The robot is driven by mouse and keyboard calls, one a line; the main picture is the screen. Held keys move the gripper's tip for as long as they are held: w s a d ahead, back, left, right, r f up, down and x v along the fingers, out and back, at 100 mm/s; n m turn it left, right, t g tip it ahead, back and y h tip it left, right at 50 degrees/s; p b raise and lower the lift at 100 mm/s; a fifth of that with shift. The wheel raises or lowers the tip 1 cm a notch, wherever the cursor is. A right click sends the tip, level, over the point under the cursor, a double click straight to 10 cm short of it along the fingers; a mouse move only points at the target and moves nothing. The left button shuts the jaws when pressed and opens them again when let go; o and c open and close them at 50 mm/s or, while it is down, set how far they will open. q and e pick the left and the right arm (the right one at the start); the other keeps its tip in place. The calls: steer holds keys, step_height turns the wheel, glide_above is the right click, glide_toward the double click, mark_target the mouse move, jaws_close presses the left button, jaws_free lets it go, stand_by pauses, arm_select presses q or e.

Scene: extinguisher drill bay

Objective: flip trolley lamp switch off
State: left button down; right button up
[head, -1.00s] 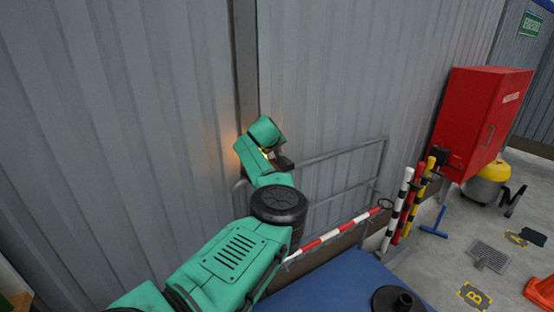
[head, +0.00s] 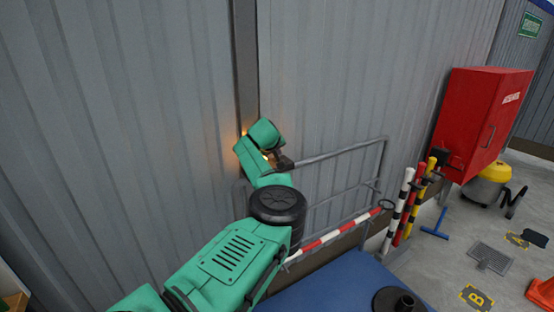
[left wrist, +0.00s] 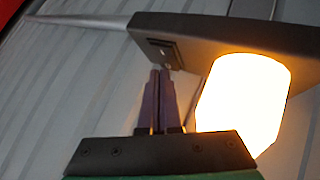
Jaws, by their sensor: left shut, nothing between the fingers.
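The lamp (left wrist: 240,95) glows bright in the left wrist view, under a dark grey housing (left wrist: 225,40). A small switch plate (left wrist: 158,48) sits on the housing's face, left of the glowing part. My left gripper (left wrist: 161,73) is shut and empty, its fingertips just below the switch plate. Whether they touch it I cannot tell. In the head view my left gripper (head: 284,162) is small and dark against the wall, and my own arm hides the lamp. Only an orange glow shows beside it. My right gripper is not in view.
A grey corrugated wall (head: 130,110) stands close behind my left arm. A grey rail (head: 340,152) and a red-white pole (head: 325,238) lie to the right of it. A blue surface (head: 335,285) is below. A red cabinet (head: 478,120) hangs further right.

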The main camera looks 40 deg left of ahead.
arm_select(q)
steer(key=shift+f, duration=0.15)
stand_by(0.3)
steer(key=shift+d+r+p, duration=0.1)
steer(key=shift+r+p, duration=0.2)
steer(key=shift+r, duration=0.5)
steer(key=shift+s+d+r+p, duration=0.15)
steer(key=shift+r+p, duration=0.65)
steer(key=shift+r, duration=0.5)
steer(key=shift+w+d+r+p, duration=0.1)
steer(key=shift+r+p, duration=0.65)
steer(key=shift+r, duration=0.5)
steer(key=shift+f, duration=0.1)
